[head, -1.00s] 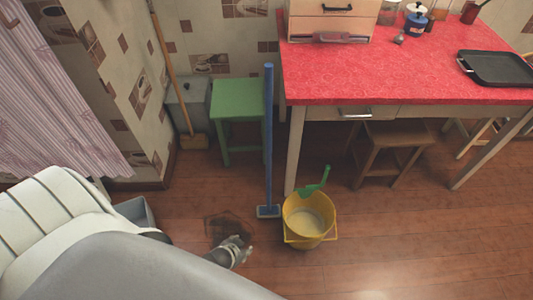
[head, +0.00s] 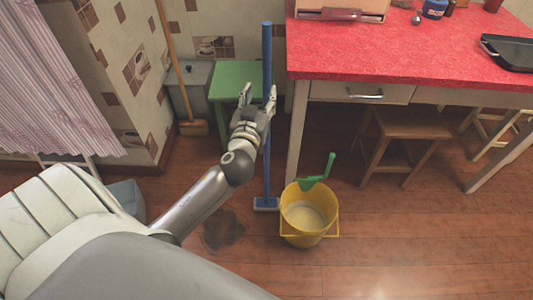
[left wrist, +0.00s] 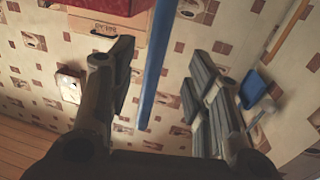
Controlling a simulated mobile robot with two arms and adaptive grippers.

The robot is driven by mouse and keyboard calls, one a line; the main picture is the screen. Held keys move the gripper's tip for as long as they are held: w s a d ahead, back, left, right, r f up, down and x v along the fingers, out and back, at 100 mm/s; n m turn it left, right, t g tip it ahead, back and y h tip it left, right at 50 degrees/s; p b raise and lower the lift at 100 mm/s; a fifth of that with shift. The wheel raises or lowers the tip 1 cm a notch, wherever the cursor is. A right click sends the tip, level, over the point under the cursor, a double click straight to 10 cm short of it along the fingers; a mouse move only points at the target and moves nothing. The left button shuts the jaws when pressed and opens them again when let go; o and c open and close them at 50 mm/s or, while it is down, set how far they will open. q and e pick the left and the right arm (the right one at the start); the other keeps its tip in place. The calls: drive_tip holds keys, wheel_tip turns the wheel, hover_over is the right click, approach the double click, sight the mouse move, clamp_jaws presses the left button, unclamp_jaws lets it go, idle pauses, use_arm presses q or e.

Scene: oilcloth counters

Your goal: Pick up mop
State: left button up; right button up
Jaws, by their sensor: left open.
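In the left wrist view the blue pole (left wrist: 155,65) runs through the gap between the two spread fingers of the left gripper (left wrist: 160,70). I cannot tell whether either finger touches it. Part of the pole is hidden behind the hand in the head view. My right gripper is not in view.
A yellow bucket (head: 309,220) with a green handle-like piece (head: 318,175) stands right of the mop head. A red-topped table (head: 380,50) is close on the right. A green stool (head: 236,75) and a broom (head: 194,127) stand behind. A dark stain (head: 223,232) marks the floor.

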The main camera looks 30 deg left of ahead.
sight(266, 82)
use_arm(q)
drive_tip(key=x, duration=0.8)
drive_tip(key=shift+w+d+f, duration=0.1)
drive_tip(key=shift+w+f, duration=0.05)
drive_tip(key=shift+w, duration=0.05)
drive_tip(key=shift+c, duration=0.2)
drive_tip(key=c, duration=1)
